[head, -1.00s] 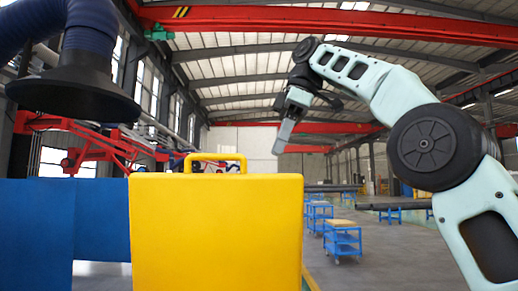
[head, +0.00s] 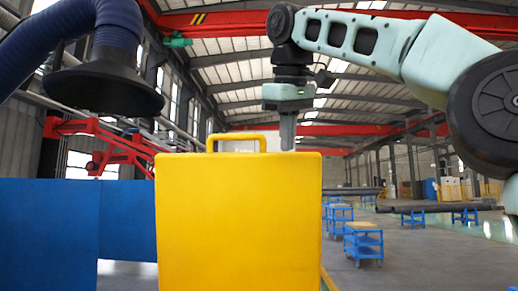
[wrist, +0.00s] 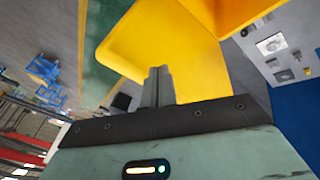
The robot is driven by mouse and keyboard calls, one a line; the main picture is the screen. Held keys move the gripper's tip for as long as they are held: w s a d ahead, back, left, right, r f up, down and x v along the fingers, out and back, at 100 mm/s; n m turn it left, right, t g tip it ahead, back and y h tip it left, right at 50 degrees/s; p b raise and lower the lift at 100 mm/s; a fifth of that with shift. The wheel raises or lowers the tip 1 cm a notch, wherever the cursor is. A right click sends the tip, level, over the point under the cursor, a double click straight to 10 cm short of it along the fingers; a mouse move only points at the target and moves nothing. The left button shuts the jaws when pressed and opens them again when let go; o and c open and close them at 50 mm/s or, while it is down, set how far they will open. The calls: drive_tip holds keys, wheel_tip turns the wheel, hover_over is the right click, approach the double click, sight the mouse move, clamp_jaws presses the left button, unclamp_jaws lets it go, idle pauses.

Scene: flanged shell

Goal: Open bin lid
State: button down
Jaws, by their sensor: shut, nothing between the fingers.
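The yellow bin (head: 238,225) fills the lower middle of the head view as a flat, upright yellow face. A yellow loop handle (head: 236,136) stands on its top edge. I cannot tell whether this face is the lid or the body. My gripper (head: 287,147) points straight down, right of the handle, with its fingertips at the face's top edge in the picture; their depth relative to it is unclear. In the wrist view my gripper (wrist: 158,72) is shut and empty in front of yellow surfaces (wrist: 195,65) that meet at an angle. The handle is not seen there.
A blue panel (head: 75,225) stands left of the bin. A dark extraction hood (head: 105,80) hangs at upper left. Blue carts (head: 362,243) and pipes on stands (head: 440,208) are farther back at right. The floor right of the bin is open.

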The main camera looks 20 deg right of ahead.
drive_tip(key=s+a+f+m+t+h+b, duration=0.3)
drive_tip(key=a+m+t+b, duration=0.2)
drive_tip(key=b, duration=0.2)
drive_tip(key=m+t+h+b, duration=0.2)
drive_tip(key=m+t+b, duration=0.3)
drive_tip(key=t+b, duration=0.1)
approach(256, 136)
drive_tip(key=p+x, duration=0.3)
drive_tip(key=x, duration=0.2)
drive_tip(key=shift+w+d, duration=0.1)
drive_tip(key=shift+d, duration=0.05)
drive_tip(key=shift+p+x, duration=0.45)
drive_tip(key=shift+x, duration=0.35)
